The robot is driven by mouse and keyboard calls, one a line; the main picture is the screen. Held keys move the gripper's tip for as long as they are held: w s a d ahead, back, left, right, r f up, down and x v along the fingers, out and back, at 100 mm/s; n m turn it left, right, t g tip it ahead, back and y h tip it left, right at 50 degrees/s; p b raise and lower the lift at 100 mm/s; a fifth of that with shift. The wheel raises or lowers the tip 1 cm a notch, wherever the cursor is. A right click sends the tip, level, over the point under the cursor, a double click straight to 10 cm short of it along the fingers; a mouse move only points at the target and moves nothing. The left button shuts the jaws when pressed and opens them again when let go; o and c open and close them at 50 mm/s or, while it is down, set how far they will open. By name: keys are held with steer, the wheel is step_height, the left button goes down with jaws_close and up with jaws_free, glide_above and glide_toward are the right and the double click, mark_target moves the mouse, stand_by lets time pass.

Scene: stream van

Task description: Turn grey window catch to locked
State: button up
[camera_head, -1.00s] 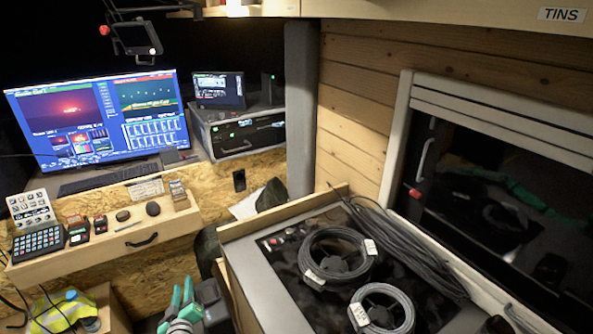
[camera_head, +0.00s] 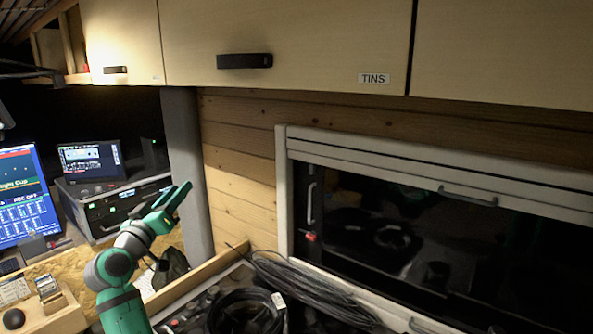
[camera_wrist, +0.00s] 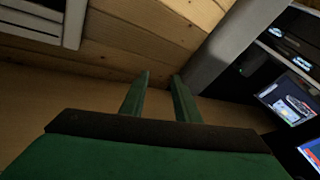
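The dark window (camera_head: 420,235) with its pale frame is on the right in the head view. A slim grey upright handle (camera_head: 311,204) sits at the window's left side, with a small red knob (camera_head: 311,236) just below it. I cannot tell whether this handle is the named catch, or its setting. A grey bar handle (camera_head: 468,196) crosses the upper part of the window. My gripper (camera_head: 179,196), green, is raised left of the window, in front of the grey pillar, well apart from the window. In the wrist view its two fingers (camera_wrist: 161,80) stand apart with nothing between them.
A grey pillar (camera_head: 190,150) stands behind my gripper. Black cable coils (camera_head: 245,312) lie on the worktop below the window. Screens (camera_head: 90,160) are at left. Bare plank wall (camera_head: 240,170) lies between pillar and window.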

steer(key=w+d+r+m+g+h, duration=0.25)
steer(key=d+m+h, duration=0.2)
steer(key=d, duration=0.95)
steer(key=m+g+h, duration=0.3)
steer(key=m, duration=0.2)
glide_toward(310, 168)
steer(key=shift+t, duration=0.25)
steer(key=x, duration=0.9)
steer(key=shift+s+d+f, duration=0.1)
steer(key=shift+d+f, duration=0.1)
steer(key=shift+d, duration=0.05)
steer(key=shift+a, duration=0.1)
jaws_close()
